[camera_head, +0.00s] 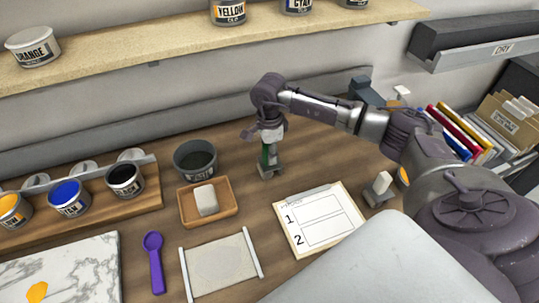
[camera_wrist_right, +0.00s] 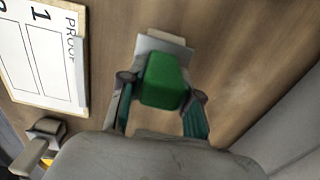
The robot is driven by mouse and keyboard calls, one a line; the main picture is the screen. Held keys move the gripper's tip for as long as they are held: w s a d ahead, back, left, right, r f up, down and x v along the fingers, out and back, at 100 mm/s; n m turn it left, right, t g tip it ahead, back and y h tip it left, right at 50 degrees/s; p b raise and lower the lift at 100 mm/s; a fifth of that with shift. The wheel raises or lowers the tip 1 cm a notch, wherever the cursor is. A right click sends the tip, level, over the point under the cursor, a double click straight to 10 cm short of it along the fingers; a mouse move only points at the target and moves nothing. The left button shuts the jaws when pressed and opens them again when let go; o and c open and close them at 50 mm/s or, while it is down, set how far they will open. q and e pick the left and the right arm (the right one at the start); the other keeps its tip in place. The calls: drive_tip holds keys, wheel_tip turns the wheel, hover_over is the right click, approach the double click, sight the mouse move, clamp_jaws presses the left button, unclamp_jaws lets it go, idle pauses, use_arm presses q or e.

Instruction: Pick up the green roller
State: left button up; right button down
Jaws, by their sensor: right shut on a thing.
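The green roller (camera_head: 264,155) is upright between the fingers of my right gripper (camera_head: 269,146), which points down at the back middle of the table. In the right wrist view the roller shows as a green block (camera_wrist_right: 163,80), with my right gripper (camera_wrist_right: 160,92) shut on it, one finger on each side. A grey piece (camera_head: 270,172) is below the roller, at table height; I cannot tell whether the roller still touches it. The fingers hide part of the roller in the head view. My left gripper is not in view.
A proof sheet (camera_head: 333,232) lies in front. A wooden tray (camera_head: 229,211) with a pale block and a dark bowl (camera_head: 195,156) stand to the left. A small stand with a pale block (camera_head: 380,187) is at the right, near coloured folders (camera_head: 457,130). A shelf (camera_head: 150,47) runs above.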

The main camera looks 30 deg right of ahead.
drive_tip(key=shift+r+b, duration=0.3)
drive_tip(key=shift+r, duration=0.1)
wheel_tip(320, 180, up, 3)
drive_tip(key=shift+s+f+b, duration=0.1)
drive_tip(key=shift+b, duration=0.75)
drive_tip(key=s+r+b, duration=0.1)
drive_tip(key=s+r, duration=0.2)
drive_tip(key=s, duration=0.2)
drive_tip(key=s+a+r+b, duration=0.1)
drive_tip(key=s+r+b, duration=0.1)
drive_tip(key=s+r, duration=0.2)
drive_tip(key=shift+s+a, duration=0.25)
drive_tip(key=shift+s, duration=1)
